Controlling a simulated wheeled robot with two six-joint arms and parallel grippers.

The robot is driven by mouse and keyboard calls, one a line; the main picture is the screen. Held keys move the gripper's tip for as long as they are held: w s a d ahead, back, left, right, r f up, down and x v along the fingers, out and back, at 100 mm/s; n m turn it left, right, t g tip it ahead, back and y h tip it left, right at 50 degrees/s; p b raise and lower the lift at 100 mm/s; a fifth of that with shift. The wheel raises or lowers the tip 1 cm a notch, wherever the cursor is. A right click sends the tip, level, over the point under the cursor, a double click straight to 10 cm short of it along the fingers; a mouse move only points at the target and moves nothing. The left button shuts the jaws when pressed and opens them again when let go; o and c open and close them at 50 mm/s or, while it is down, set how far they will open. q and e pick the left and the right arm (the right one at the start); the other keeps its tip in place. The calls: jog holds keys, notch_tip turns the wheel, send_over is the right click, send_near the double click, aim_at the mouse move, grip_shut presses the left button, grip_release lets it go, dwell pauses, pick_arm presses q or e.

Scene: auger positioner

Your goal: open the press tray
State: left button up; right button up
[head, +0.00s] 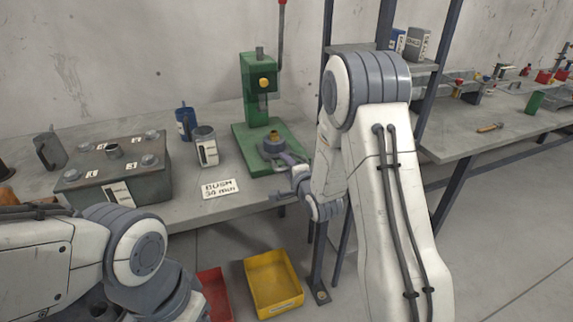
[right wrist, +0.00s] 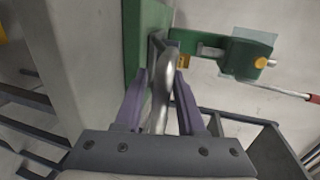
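The green press (head: 256,90) stands on the bench against the wall. On its green base sits a grey, rounded press tray (head: 272,148) with a small brass-coloured piece on top. A pale curved handle (head: 297,160) reaches from it toward my right gripper (head: 288,190), at the bench's front edge. In the right wrist view, the grey handle (right wrist: 160,105) runs between the two purple fingers of my right gripper (right wrist: 160,78). The fingers are spread, and firm contact does not show. My left arm is at the lower left, its gripper out of the picture.
A grey box (head: 115,165) is further left. A yellow bin (head: 273,283) and a red bin (head: 215,293) are below the bench edge.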

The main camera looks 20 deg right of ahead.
jog(key=shift+d, duration=0.3)
jog(key=shift+s, duration=0.25)
jog(key=p+v, duration=1)
jog(key=p, duration=0.1)
jog(key=shift+a, duration=0.15)
dwell(0.4)
